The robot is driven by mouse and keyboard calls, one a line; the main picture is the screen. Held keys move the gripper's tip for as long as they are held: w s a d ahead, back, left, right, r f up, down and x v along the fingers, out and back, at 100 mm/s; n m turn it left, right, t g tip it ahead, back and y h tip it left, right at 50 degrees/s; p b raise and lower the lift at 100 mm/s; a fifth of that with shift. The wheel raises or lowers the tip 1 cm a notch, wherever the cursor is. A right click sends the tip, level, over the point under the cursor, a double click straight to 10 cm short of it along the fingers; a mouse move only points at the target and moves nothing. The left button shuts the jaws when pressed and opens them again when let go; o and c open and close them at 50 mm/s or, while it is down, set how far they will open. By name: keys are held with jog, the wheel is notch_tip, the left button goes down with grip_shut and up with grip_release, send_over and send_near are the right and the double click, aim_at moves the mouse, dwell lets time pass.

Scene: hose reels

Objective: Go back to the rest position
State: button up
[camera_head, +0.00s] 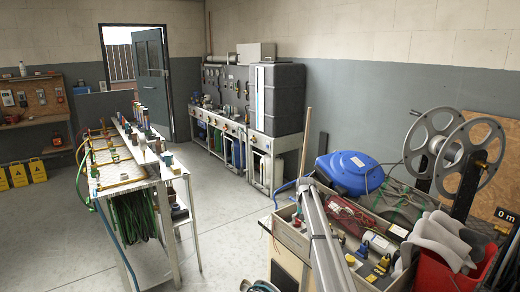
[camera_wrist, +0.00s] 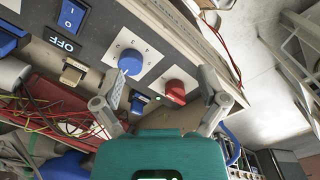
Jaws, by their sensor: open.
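In the wrist view, my gripper (camera_wrist: 164,88) is open, with its two grey fingers spread apart above its teal body. Nothing is held between them. A dark control panel appears tilted beyond the fingers. It carries a blue knob (camera_wrist: 130,62), a red knob (camera_wrist: 175,91) and a blue rocker switch (camera_wrist: 71,16) with an OFF label. Both knobs lie between the fingers in the picture; I cannot tell whether a finger touches the panel. I cannot make out my gripper in the head view.
A cluttered bench fills the right foreground, with a blue hose reel (camera_head: 349,172), a large grey reel (camera_head: 456,148) and a red bin (camera_head: 447,268). A narrow hose table (camera_head: 120,178) stands at left. Grey floor (camera_head: 228,235) is clear between them. A door (camera_head: 151,85) stands open behind.

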jog(key=shift+s+f, duration=0.1)
jog(key=shift+s, duration=1.1)
jog(key=s+a+f+n+b, duration=0.1)
jog(key=s+f+b, duration=0.2)
jog(key=s, duration=1.2)
jog(key=s+f+b, duration=0.4)
jog(key=s, duration=1)
jog(key=s+a+f+n+b, duration=0.1)
jog(key=s+f+b, duration=0.2)
jog(key=s, duration=1.2)
notch_tip(320, 180, up, 13)
jog(key=p, duration=1.3)
jog(key=shift+d, duration=0.15)
